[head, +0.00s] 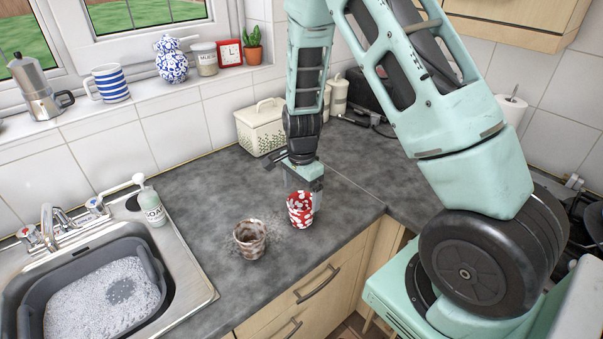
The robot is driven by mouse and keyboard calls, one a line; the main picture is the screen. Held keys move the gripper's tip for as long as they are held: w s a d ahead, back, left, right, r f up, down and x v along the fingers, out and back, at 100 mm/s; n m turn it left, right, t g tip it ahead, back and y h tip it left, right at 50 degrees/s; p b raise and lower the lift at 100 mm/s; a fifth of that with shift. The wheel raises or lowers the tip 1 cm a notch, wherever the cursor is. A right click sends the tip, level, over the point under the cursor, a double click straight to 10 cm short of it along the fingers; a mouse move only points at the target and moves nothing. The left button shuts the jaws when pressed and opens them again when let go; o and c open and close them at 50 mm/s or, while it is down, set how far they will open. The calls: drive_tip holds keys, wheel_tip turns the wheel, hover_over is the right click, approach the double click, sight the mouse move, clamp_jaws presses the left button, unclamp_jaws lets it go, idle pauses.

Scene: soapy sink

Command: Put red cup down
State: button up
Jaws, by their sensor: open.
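The red cup (299,212), with white blotches, stands upright on the dark grey worktop (205,205) near its front corner. My gripper (301,184) points down right over the cup, with its fingers at the cup's upper part. The jaws are open. The gripper hides part of the cup's rim, and I cannot tell whether a finger touches the cup.
A brown mottled cup (250,240) stands close by on the left. A cream bread bin (261,127) is behind. The sink with a grey basin of suds (105,295) and a soap bottle (150,204) are at left. Drawers (318,285) lie below the front edge.

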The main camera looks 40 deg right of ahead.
wheel_tip(320, 180, up, 8)
drive_tip(key=b, duration=0.2)
drive_tip(key=s+a+r+n+y, duration=0.1)
drive_tip(key=s+a+r+n, duration=0.3)
drive_tip(key=a, duration=0.4)
drive_tip(key=s+a+r+n, duration=0.2)
drive_tip(key=s+a+n, duration=0.2)
drive_tip(key=a+n, duration=0.3)
drive_tip(key=s+a+r+n, duration=0.1)
drive_tip(key=s+a+n, duration=0.3)
drive_tip(key=s+n, duration=0.3)
drive_tip(key=s+a+r+n, duration=0.2)
drive_tip(key=s+a+n, duration=0.3)
drive_tip(key=s+n, duration=0.2)
drive_tip(key=shift+s+a+p, duration=0.25)
drive_tip(key=shift+s+p, duration=0.05)
drive_tip(key=shift+s, duration=0.85)
